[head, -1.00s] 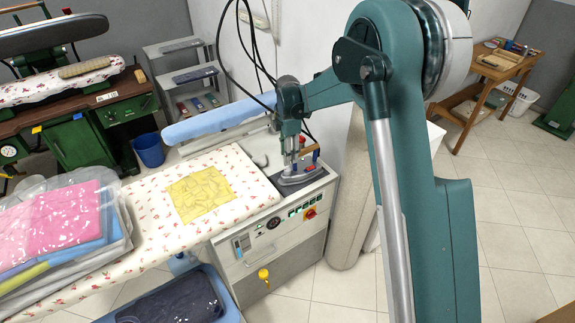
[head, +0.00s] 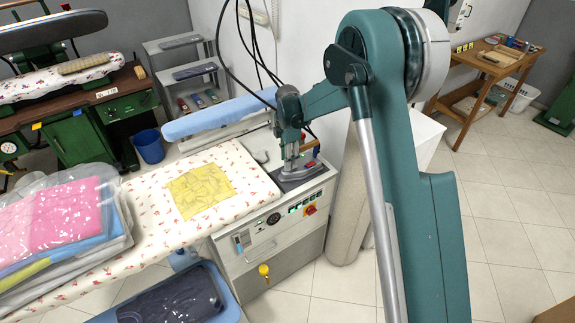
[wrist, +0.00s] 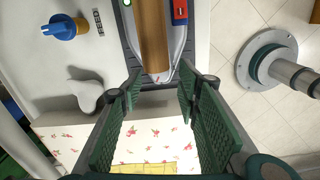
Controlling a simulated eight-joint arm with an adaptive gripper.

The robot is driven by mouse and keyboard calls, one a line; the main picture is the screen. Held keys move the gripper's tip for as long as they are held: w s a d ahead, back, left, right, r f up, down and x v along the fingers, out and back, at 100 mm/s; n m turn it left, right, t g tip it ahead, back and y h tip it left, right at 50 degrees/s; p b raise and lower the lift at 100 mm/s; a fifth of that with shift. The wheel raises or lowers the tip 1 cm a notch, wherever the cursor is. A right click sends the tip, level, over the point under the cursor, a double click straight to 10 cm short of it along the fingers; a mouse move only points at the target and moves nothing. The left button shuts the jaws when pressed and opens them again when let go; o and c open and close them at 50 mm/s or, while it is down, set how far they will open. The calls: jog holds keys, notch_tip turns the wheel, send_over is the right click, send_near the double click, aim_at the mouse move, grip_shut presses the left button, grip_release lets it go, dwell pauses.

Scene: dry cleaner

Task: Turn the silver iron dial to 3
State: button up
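The silver iron (head: 300,172) rests on a dark plate at the right end of the pressing table. In the wrist view the iron (wrist: 133,28) shows from above, with a brown rounded handle (wrist: 153,42) and a red-and-blue part (wrist: 180,10) beside it. My gripper (head: 290,150) is over the iron in the head view and hides part of it. In the wrist view my gripper (wrist: 160,92) is open, with its green ribbed fingers apart and nothing between them. I cannot make out the iron's dial or its setting.
A blue knob (wrist: 62,27) on a yellow base stands on the white surface left of the iron. A yellow cloth (head: 200,190) lies on the floral board. Bagged clothes (head: 65,220) lie at left. A blue padded arm (head: 215,115) is behind. Black cables hang above.

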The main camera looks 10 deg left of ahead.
jog(key=shift+f, duration=1.6)
jog(key=c, duration=0.9)
